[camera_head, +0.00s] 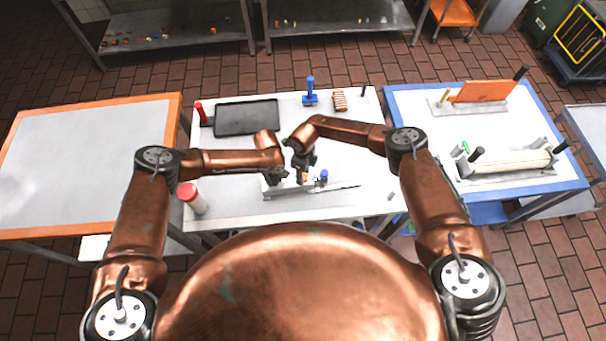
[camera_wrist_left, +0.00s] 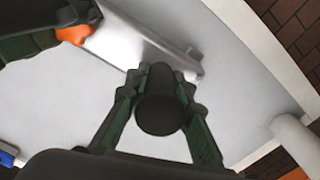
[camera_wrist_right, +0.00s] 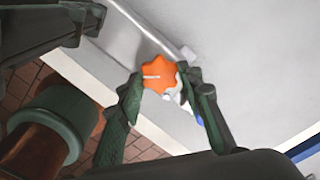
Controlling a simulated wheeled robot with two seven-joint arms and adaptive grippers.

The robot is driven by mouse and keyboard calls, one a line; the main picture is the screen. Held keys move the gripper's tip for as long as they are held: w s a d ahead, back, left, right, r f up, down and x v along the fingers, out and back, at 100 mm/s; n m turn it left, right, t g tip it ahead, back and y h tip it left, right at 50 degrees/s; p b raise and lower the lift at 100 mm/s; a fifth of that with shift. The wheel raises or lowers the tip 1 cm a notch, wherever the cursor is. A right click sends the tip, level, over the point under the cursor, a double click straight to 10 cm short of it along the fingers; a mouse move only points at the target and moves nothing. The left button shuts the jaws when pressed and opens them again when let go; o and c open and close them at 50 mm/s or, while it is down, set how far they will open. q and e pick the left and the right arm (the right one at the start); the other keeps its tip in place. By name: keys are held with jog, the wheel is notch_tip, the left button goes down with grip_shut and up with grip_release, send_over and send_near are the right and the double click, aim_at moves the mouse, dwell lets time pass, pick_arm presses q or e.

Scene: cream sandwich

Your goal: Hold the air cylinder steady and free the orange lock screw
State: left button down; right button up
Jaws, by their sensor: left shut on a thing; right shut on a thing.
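The pale metal air cylinder (camera_head: 272,190) lies low on the middle table. Its long body also shows in the left wrist view (camera_wrist_left: 140,48). My left gripper (camera_head: 277,178) is at its left part. In the left wrist view my left fingers (camera_wrist_left: 161,78) are shut on a dark, round-ended black handle (camera_wrist_left: 160,113). The orange lock screw (camera_wrist_right: 160,77) has a star-shaped head. My right gripper (camera_head: 304,175) is shut on it, one finger on each side. The lock screw also shows in the left wrist view (camera_wrist_left: 74,35). The arms hide part of the cylinder in the head view.
A blue-topped part (camera_head: 323,174) stands just right of my right gripper. A red-topped white container (camera_head: 193,201) stands at the table's left front. A black tray (camera_head: 246,117) and a blue stand (camera_head: 310,97) lie behind. The table's right front is mostly clear.

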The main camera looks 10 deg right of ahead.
jog(key=shift+w+d+n, duration=0.1)
jog(key=shift+d+n, duration=0.05)
jog(key=shift+n, duration=0.15)
jog(key=o, duration=1.2)
jog(key=shift+c, duration=0.2)
notch_tip(320, 180, up, 12)
